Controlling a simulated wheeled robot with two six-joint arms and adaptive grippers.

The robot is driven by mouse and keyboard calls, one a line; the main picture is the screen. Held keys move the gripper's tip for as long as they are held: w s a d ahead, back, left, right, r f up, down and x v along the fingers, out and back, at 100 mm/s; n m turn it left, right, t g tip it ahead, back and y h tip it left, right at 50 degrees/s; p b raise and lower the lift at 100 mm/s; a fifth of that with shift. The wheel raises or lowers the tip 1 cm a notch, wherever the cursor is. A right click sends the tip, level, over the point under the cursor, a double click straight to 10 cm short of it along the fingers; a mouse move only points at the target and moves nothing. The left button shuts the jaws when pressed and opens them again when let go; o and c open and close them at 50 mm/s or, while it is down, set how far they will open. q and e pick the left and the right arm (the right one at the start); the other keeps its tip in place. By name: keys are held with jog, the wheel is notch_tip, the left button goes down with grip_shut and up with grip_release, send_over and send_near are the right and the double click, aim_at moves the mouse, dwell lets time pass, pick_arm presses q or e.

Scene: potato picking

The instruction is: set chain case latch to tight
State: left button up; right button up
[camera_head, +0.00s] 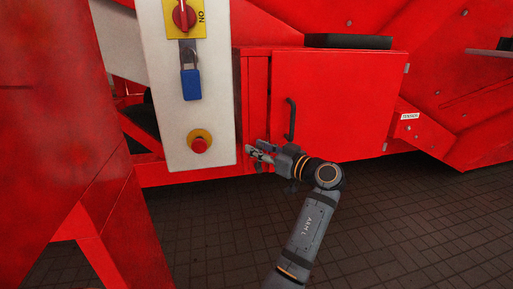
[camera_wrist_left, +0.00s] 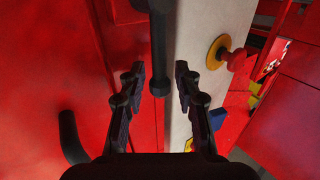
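The red chain case door (camera_head: 335,110) with a black bar handle (camera_head: 291,120) is shut. In the head view my left gripper (camera_head: 256,152) is at the door's lower left, beside the grey panel. In the left wrist view its two fingers (camera_wrist_left: 160,70) are apart. A black rod-like lever (camera_wrist_left: 158,45), apparently the latch, comes down from the top edge. Its rounded end lies between the fingertips in the picture; I cannot tell if they touch it. The lever is not clear in the head view. The door handle (camera_wrist_left: 72,138) also shows in the wrist view. My right gripper is not in view.
The grey panel (camera_head: 170,115) carries a red rotary switch (camera_head: 184,15), a blue padlock (camera_head: 191,84) and a red stop button (camera_head: 199,145), close left of the gripper. A red frame leg (camera_head: 60,130) stands left. Paved floor (camera_head: 410,230) is open at lower right.

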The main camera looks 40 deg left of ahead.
pick_arm(q)
grip_shut()
jog(key=w+m+y, duration=0.1)
jog(key=d+f+m+y+b, duration=0.1)
jog(key=m, duration=0.1)
jog(key=shift+w+d+t, duration=0.15)
jog(key=shift+w+t, duration=0.15)
jog(key=shift+w, duration=0.1)
jog(key=shift+w+d+r+m, duration=0.1)
jog(key=shift+d+r+m, duration=0.05)
jog(key=shift+m, duration=0.35)
grip_release()
jog(key=shift+d+r, duration=0.1)
